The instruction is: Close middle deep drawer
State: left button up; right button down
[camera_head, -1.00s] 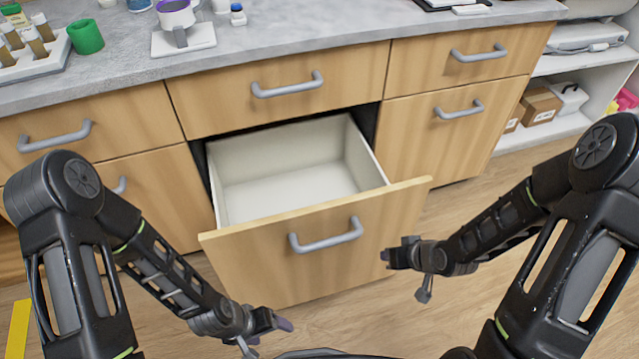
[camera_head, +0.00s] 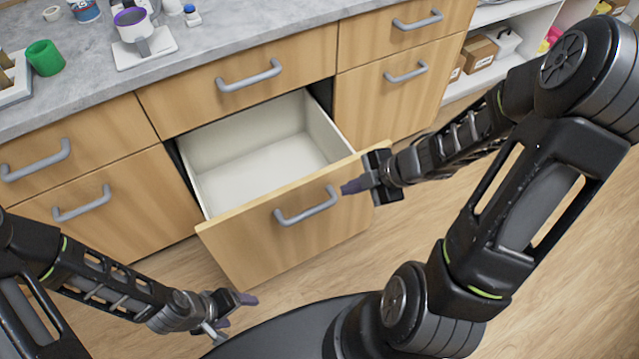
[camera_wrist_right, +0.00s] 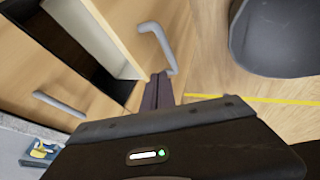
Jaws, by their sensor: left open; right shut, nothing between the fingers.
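The middle deep drawer (camera_head: 262,247) has a wooden front, a pale empty inside and a grey bar handle (camera_head: 307,207). It stands pulled well out from the cabinet. My right gripper (camera_head: 345,188) is shut and empty, at the right part of the drawer front, just right of the handle in the head view. In the right wrist view its dark fingers (camera_wrist_right: 158,90) point toward the drawer front beside the handle (camera_wrist_right: 160,45); I cannot tell whether they touch. My left gripper (camera_head: 240,310) is open and empty, low in front of the drawer and apart from it.
Shut drawers with grey handles surround the open one. The grey counter (camera_head: 100,85) above carries a green cup (camera_head: 45,58) and a device with a purple rim (camera_head: 132,22). Open shelves with boxes (camera_head: 476,54) stand at the right. The wooden floor in front is free.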

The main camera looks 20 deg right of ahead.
jog(key=b, duration=0.7)
send_near(307, 189)
notch_tip(307, 189, down, 4)
jog(key=s+a, duration=0.1)
jog(key=s, duration=0.1)
jog(key=w, duration=0.1)
jog(key=w+a+p, duration=0.1)
jog(key=w, duration=0.1)
jog(key=shift+w, duration=0.5)
